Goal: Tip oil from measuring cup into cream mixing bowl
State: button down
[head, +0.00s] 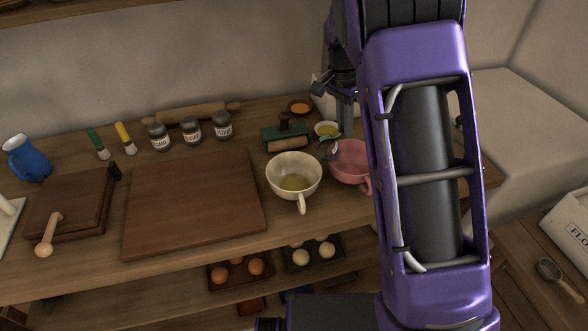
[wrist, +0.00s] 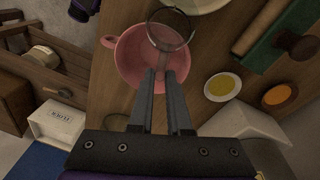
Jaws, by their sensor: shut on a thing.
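My gripper (head: 337,140) is shut on a clear glass measuring cup (wrist: 168,32), seen between the fingertips (wrist: 167,76) in the wrist view. The cup is above the counter near the pink bowl, and its small shape (head: 327,149) shows in the head view right of the cream bowl. It appears tilted; I cannot tell whether liquid is in it. The cream mixing bowl (head: 293,164) stands upright with a handle toward the front and yellowish liquid in its bottom. Only its edge (wrist: 196,5) shows at the top of the wrist view.
A pink bowl (head: 351,160) stands right of the cream bowl. Behind are a small yellow-filled dish (head: 327,128), an orange dish (head: 300,107) and a green stand with a rolling piece (head: 286,138). A cutting board (head: 195,200) lies left. Eggs sit on the shelf below.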

jog(key=w+d+f+g+y, duration=0.2)
jog(key=d+f+y, duration=0.1)
jog(key=d+y, duration=0.2)
jog(key=shift+w, duration=0.2)
dwell(0.3)
jog(key=shift+d, duration=0.1)
